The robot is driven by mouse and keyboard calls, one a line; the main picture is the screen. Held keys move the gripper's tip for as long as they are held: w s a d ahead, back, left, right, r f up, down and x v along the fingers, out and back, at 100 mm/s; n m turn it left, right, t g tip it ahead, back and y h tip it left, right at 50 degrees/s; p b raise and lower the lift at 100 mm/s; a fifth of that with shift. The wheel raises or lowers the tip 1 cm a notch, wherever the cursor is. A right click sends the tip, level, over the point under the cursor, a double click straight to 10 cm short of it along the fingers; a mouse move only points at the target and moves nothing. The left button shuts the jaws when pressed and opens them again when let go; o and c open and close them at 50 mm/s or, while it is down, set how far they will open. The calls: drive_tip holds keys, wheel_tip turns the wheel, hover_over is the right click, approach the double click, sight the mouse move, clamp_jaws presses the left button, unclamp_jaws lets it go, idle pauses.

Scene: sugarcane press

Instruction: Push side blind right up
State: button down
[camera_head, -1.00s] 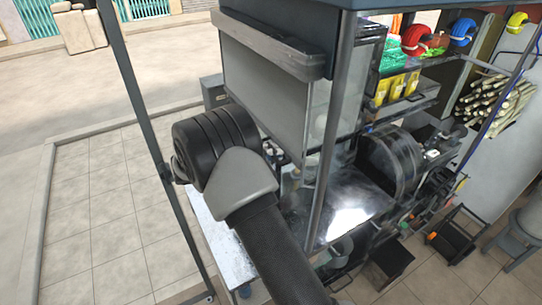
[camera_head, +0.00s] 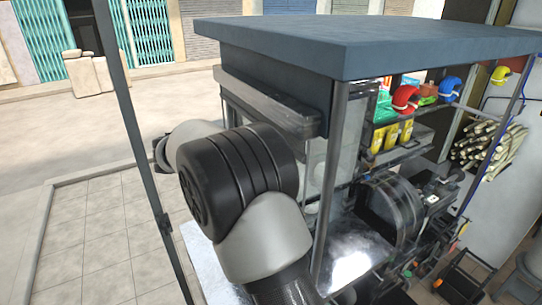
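The stall has a flat blue-grey roof (camera_head: 370,45). Under its near left edge runs a long dark grey rail (camera_head: 268,103). A grey panel (camera_head: 236,113), which looks like a blind, hangs below this rail, with its lower part hidden by my arm. I cannot tell whether it is the right side blind. My arm's black joint and pale grey links cover the middle of the view, in front of the panel. A small dark part shows at the far left end of a link, but I cannot make out gripper fingers.
A thin dark post (camera_head: 140,155) stands on the left. A corner post (camera_head: 328,190) holds the roof near the press drum (camera_head: 392,212). Shelves with yellow bottles (camera_head: 391,137) and a red item (camera_head: 404,98) are on the right. The tiled floor (camera_head: 90,235) at left is clear.

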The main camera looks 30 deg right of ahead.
drive_tip(key=shift+r, duration=0.15)
drive_tip(key=c, duration=1.8)
unclamp_jaws()
drive_tip(key=shift+a, duration=0.3)
drive_tip(key=shift+o, duration=0.5)
drive_tip(key=shift+d, duration=0.2)
drive_tip(key=v, duration=1.2)
drive_tip(key=shift+c, duration=0.3)
